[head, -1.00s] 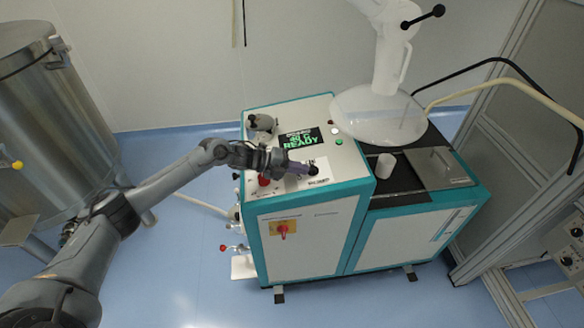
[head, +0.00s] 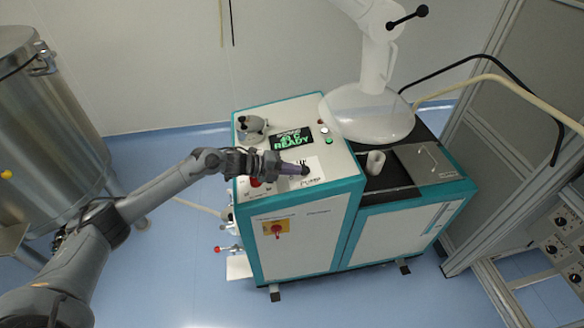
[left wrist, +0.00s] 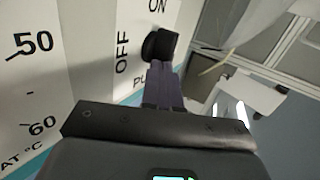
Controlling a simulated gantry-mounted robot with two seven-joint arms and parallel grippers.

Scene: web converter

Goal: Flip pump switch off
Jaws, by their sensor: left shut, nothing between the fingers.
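The pump switch is a black round knob (left wrist: 158,44) on a white plate, with OFF lettering to its left and ON above it in the left wrist view. In the head view the plate marked PUMP (head: 311,184) is on the top panel of the teal and white machine (head: 300,240). My left gripper (head: 300,170) is shut, its purple fingers empty. In the left wrist view its fingertips (left wrist: 161,66) end right at the knob. I cannot tell whether they press on it. The knob's setting is unclear. My right gripper is not in view.
A green READY display (head: 291,140) sits just behind my gripper. A white fume hood (head: 367,112) hangs over the machine's right part, beside a white cup (head: 375,162). A steel tank (head: 45,120) stands at left. Blue floor in front is free.

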